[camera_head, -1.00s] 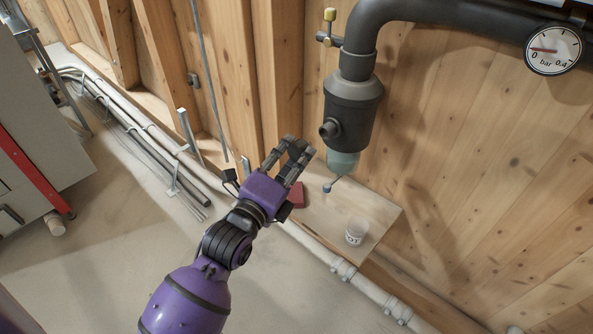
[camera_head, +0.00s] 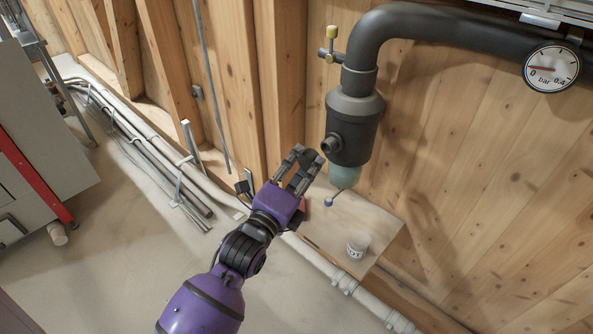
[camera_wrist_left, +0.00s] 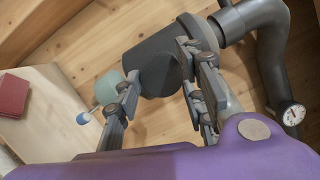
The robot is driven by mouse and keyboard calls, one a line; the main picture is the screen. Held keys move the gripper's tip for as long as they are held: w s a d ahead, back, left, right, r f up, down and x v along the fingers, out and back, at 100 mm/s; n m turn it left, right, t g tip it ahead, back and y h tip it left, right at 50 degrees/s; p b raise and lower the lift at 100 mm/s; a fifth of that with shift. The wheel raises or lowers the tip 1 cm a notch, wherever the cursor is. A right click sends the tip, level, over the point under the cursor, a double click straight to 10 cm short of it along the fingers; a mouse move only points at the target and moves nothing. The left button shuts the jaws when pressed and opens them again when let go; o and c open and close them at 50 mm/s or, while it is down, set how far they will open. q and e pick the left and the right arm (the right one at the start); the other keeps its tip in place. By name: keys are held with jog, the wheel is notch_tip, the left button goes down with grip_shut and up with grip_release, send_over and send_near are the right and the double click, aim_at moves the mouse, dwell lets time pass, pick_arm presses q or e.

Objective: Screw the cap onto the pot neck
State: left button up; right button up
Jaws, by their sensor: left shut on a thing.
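The dark grey pot (camera_head: 355,115) hangs from a thick black pipe, with a pale green bowl (camera_head: 344,175) under it. Its short neck (camera_head: 331,145) sticks out to the left and shows a dark opening. My left gripper (camera_head: 308,165) is just left of and below the neck. It is shut on a dark piece, seemingly the cap (camera_head: 306,158), mostly hidden by the fingers. In the left wrist view the fingers (camera_wrist_left: 158,72) stand on either side of a dark grey round shape, in front of the pot (camera_wrist_left: 165,42). Cap and neck are hard to tell apart there. My right gripper is not in view.
A blue ball (camera_head: 329,201) on a thin rod is under the bowl. A pressure gauge (camera_head: 551,69) is at the upper right. Pipes run along the wall.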

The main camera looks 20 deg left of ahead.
aim_at(325, 149)
pick_arm(q)
jog(key=shift+w+d, duration=0.3)
jog(key=shift+w, duration=0.5)
jog(key=shift+w+d, duration=0.3)
jog(key=shift+w, duration=0.45)
jog(key=shift+p, duration=0.85)
dwell(0.6)
jog(key=shift+w+d, duration=0.3)
jog(key=shift+w, duration=0.45)
jog(key=shift+w+d, duration=0.25)
jog(key=shift+w, duration=0.5)
jog(key=o, duration=1.1)
jog(key=shift+o, duration=0.2)
